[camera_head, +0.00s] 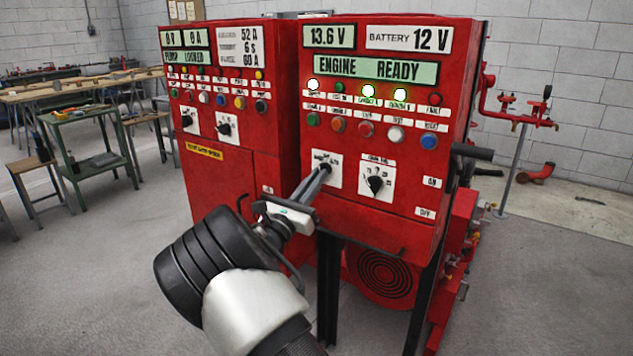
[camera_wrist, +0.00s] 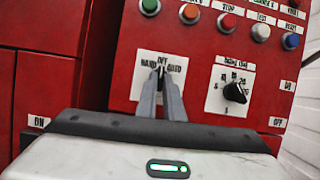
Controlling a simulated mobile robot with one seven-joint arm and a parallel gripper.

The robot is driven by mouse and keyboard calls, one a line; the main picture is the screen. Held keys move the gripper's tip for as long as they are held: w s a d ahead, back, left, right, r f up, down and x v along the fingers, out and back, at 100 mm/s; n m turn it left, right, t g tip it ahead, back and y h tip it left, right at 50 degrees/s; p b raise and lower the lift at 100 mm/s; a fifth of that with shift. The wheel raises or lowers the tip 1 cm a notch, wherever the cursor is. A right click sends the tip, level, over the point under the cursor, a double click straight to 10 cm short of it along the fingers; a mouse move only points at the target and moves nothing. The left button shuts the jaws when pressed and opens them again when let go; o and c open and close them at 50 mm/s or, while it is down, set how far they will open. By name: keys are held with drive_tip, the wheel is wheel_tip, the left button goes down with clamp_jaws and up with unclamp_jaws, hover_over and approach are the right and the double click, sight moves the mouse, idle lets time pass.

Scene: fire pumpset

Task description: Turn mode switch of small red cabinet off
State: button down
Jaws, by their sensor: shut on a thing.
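The small red cabinet (camera_head: 385,208) stands at the right of the head view and fills much of the wrist view (camera_wrist: 215,75). Its mode switch sits on a white plate (camera_head: 335,180) marked HAND, OFF and AUTO in the wrist view (camera_wrist: 146,88). My gripper (camera_head: 325,168) reaches the plate from the front, and its fingertips are shut on the switch knob. I cannot tell which way the knob points.
A second black knob (camera_head: 375,184) is close to the right of the mode switch. Coloured buttons (camera_head: 366,129) and lit lamps are above. A larger red cabinet (camera_head: 228,175) stands at the left. A black handle (camera_head: 472,152) sticks out on the right side. Floor in front is clear.

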drive_tip(key=shift+r+m, duration=0.1)
drive_tip(key=shift+m, duration=0.3)
drive_tip(key=c, duration=1.9)
unclamp_jaws()
drive_tip(key=shift+o, duration=0.2)
drive_tip(key=p+v, duration=0.2)
drive_tip(key=v, duration=1.5)
drive_tip(key=shift+a+f, duration=0.15)
drive_tip(key=shift+f, duration=0.05)
